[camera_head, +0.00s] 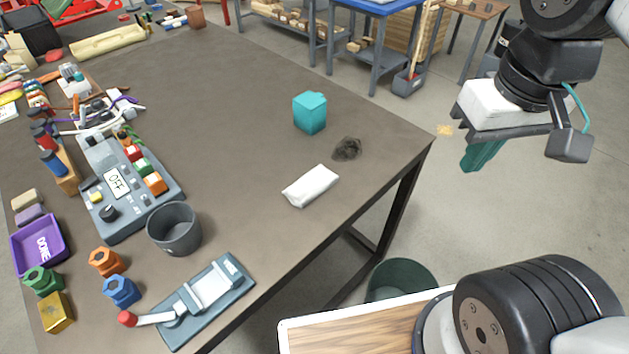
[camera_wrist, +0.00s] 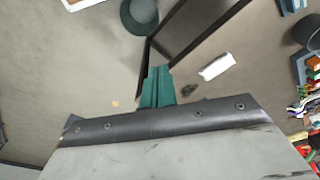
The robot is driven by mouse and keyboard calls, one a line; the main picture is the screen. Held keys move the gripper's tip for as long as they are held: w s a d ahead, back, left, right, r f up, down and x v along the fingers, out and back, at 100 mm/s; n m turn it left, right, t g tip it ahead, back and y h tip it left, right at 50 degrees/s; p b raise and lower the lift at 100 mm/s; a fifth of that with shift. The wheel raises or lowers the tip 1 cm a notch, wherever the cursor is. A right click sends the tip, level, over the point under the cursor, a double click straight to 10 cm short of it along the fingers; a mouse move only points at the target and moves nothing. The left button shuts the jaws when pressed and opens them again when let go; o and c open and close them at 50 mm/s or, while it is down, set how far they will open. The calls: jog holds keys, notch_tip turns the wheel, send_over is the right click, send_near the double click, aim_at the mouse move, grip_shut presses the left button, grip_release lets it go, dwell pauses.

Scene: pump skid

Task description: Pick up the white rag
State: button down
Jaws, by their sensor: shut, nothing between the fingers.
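The white rag (camera_head: 311,186) lies folded on the brown table near its right edge in the head view. It also shows in the wrist view (camera_wrist: 217,67), right of the fingers. My gripper (camera_head: 480,155) hangs beyond the table's right edge, above the floor and well apart from the rag. Its green fingers (camera_wrist: 157,87) are together with nothing between them.
A dark crumpled lump (camera_head: 347,149) and a teal block (camera_head: 310,112) sit behind the rag. A grey cup (camera_head: 174,229) and a clamp-like device (camera_head: 205,296) stand to its left. A green bin (camera_head: 401,277) is on the floor. The table's middle is clear.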

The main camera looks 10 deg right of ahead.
jog(key=c, duration=1.5)
grip_release()
jog(key=shift+a, duration=0.1)
jog(key=o, duration=1.1)
jog(key=w+a+f+g, duration=0.1)
jog(key=w+a+f+n+g, duration=0.1)
jog(key=shift+w+a+f, duration=0.2)
jog(key=shift+f, duration=0.15)
jog(key=m, duration=1)
send_over(311, 180)
jog(key=f, duration=1.5)
jog(key=shift+s, duration=0.4)
jog(key=shift+w+a+m+t, duration=0.15)
jog(key=shift+w+m+t, duration=0.25)
jog(key=shift+m, duration=0.5)
jog(key=shift+d+f, duration=0.2)
jog(key=shift+f, duration=3.6)
